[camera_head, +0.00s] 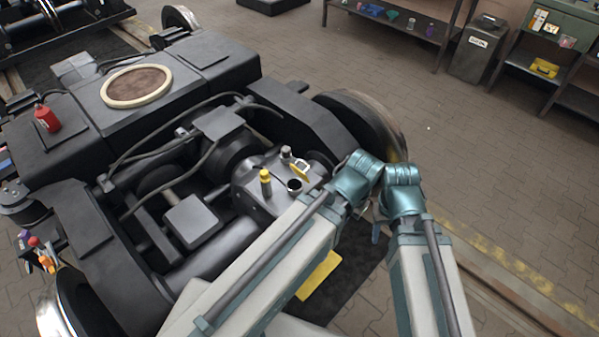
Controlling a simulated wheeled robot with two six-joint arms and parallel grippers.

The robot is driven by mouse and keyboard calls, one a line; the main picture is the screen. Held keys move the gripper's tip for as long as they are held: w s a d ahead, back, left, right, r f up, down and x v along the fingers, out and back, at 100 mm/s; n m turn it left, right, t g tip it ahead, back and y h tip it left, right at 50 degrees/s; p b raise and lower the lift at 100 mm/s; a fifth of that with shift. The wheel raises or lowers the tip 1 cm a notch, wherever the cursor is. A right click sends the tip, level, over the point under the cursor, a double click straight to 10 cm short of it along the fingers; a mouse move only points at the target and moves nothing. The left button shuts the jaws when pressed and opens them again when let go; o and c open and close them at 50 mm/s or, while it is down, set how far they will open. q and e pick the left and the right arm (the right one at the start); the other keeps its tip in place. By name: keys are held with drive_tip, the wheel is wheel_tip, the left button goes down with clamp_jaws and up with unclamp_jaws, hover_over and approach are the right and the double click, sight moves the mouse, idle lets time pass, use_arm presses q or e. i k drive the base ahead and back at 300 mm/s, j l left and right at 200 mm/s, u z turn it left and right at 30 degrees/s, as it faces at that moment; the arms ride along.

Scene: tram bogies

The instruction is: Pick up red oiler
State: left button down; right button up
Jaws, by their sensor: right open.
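My right gripper (375,229) is mostly hidden at the teal wrist joints, with only a small bluish part showing beside the bogie's near right side. It is open, well to the right of the oiler and apart from it. I see nothing between its fingers. My left gripper is not in view.
A yellow-capped fitting (265,182) and a yellow tag (300,168) are on the gearbox near my arm. Cables and raised frame parts lie between my arm and the oiler. Several coloured tools (42,255) hang at the left. Shelves (395,18) and a grey bin (478,50) stand behind open paved floor.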

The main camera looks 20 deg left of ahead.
sight(44, 114)
drive_tip(key=i+l+u, duration=0.1)
drive_tip(key=l+u, duration=0.35)
drive_tip(key=l, duration=0.2)
drive_tip(key=l+u, duration=0.45)
drive_tip(key=l, duration=0.2)
drive_tip(key=i+l+u, duration=0.75)
drive_tip(key=l+u, duration=0.15)
drive_tip(key=l, duration=0.15)
drive_tip(key=i+l+u, duration=0.4)
drive_tip(key=i+j, duration=0.05)
drive_tip(key=j, duration=0.05)
